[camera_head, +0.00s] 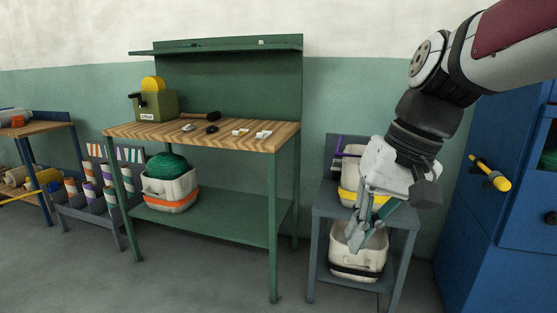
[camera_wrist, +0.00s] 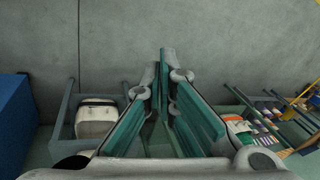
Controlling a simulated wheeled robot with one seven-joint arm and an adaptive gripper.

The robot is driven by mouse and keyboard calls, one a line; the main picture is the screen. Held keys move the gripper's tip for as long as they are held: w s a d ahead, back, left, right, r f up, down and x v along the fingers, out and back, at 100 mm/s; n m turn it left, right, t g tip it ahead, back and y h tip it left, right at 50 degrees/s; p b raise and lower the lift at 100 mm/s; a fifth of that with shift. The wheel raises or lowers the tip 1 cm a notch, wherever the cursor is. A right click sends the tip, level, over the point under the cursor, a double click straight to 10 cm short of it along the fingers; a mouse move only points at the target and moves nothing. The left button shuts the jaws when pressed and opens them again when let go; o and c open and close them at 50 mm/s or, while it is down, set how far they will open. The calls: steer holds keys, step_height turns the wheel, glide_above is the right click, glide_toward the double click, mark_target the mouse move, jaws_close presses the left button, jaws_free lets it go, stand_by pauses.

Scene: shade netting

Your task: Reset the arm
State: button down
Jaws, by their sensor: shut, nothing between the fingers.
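My gripper (camera_head: 366,226) hangs from my arm at the right of the head view, pointing down in front of the small grey stand. In the wrist view my gripper (camera_wrist: 163,58) shows its two green-padded fingers meeting toward the tips, shut with nothing between them. In the head view it hides part of the white bin with a yellow band (camera_head: 349,188) and part of the white bin with a black band (camera_head: 358,262). I cannot tell whether it touches either bin.
The grey stand (camera_head: 319,232) holds both bins. A blue cabinet (camera_head: 466,245) with a yellow handle (camera_head: 492,174) stands close on the right. A green workbench (camera_head: 262,141) with small tools stands at centre left. The grey floor (camera_head: 215,285) in front is clear.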

steer(key=s+d+f+g+h, duration=0.1)
steer(key=s+d+f+h, duration=0.2)
steer(key=s, duration=0.8)
steer(key=s+d+f, duration=0.4)
steer(key=s, duration=0.8)
step_height(320, 180, up, 34)
steer(key=t+p, duration=0.4)
steer(key=p, duration=2.8)
steer(key=shift+w+d, duration=0.2)
steer(key=shift+w, duration=0.05)
